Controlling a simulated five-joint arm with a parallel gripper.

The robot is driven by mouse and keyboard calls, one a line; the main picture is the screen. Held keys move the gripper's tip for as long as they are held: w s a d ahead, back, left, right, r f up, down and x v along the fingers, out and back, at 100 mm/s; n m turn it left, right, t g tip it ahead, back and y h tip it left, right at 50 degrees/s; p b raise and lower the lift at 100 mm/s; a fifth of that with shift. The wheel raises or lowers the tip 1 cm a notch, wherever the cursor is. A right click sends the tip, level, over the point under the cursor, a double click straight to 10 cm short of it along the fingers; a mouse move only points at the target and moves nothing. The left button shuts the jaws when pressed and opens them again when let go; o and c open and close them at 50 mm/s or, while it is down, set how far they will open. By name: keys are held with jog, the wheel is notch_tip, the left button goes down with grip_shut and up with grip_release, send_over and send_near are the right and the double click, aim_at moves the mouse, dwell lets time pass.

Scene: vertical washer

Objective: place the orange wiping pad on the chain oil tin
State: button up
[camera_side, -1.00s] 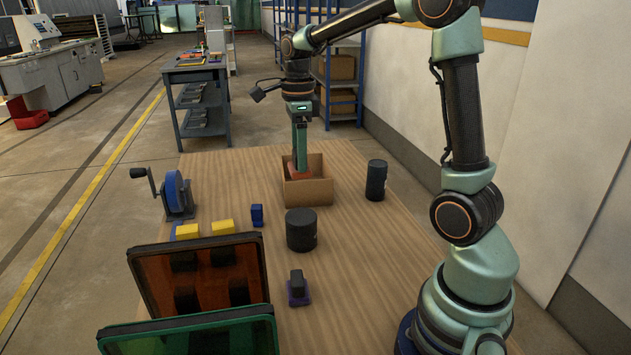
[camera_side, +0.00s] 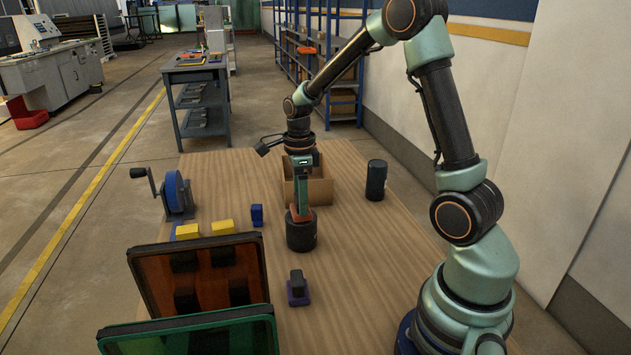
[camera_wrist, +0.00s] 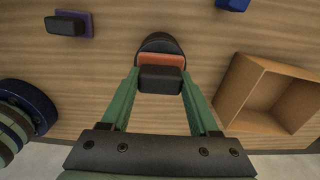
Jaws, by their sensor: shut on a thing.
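The orange wiping pad (camera_side: 293,213) is held by my gripper (camera_side: 300,207) over the short, wide black tin (camera_side: 301,237), which I take as the chain oil tin; no label is readable. In the wrist view the orange pad (camera_wrist: 160,60) has a black block-shaped handle (camera_wrist: 160,79), and my gripper (camera_wrist: 160,80) is shut on it. The rounded dark top of the tin (camera_wrist: 158,42) shows behind the pad. The pad is at the tin's top; I cannot tell whether it rests on it or hovers just above.
An open cardboard box (camera_side: 318,190) stands behind the tin, with a taller black cylinder (camera_side: 376,180) to its right. A black block on a purple base (camera_side: 298,290) is in front. Blue and yellow blocks, a crank wheel (camera_side: 176,192) and tinted panels (camera_side: 200,275) stand left.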

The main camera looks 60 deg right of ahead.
jog(key=shift+f, duration=0.1)
jog(key=o, duration=1.3)
jog(key=shift+o, duration=0.2)
notch_tip(320, 180, up, 12)
jog(key=f, duration=0.1)
jog(key=s+a+r+n+t, duration=0.2)
jog(key=s+a+n, duration=0.3)
jog(key=n, duration=0.8)
jog(key=s+a+r+n+t, duration=0.1)
jog(key=s+a+n+t, duration=0.2)
jog(key=n, duration=1.1)
jog(key=shift+s+a+r+t, duration=0.35)
jog(key=shift+s+a, duration=0.65)
jog(key=shift+a, duration=1.55)
